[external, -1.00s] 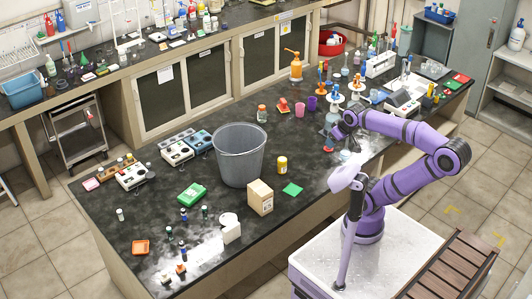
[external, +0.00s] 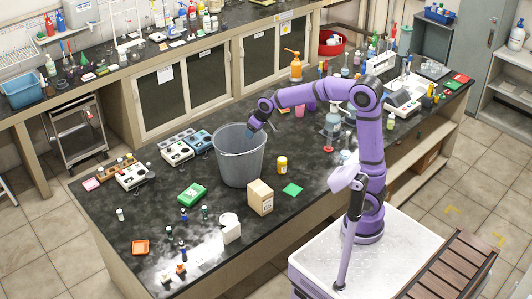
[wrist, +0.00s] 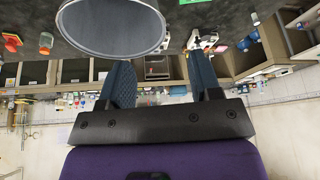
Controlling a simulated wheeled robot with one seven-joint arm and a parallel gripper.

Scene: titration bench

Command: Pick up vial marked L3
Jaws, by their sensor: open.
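Several small dark-capped vials stand at the front left of the bench in the external view, among them one vial (external: 184,214), another vial (external: 204,212) and a third vial (external: 182,246). Their labels are too small to read, so I cannot tell which is L3. My gripper (external: 250,132) is in the air at the upper rim of the grey bucket, well behind and to the right of the vials. In the wrist view my gripper (wrist: 160,72) has its two blue fingers spread apart with nothing between them.
The grey bucket (external: 239,160) stands mid-bench, and its rim also shows in the wrist view (wrist: 110,28).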

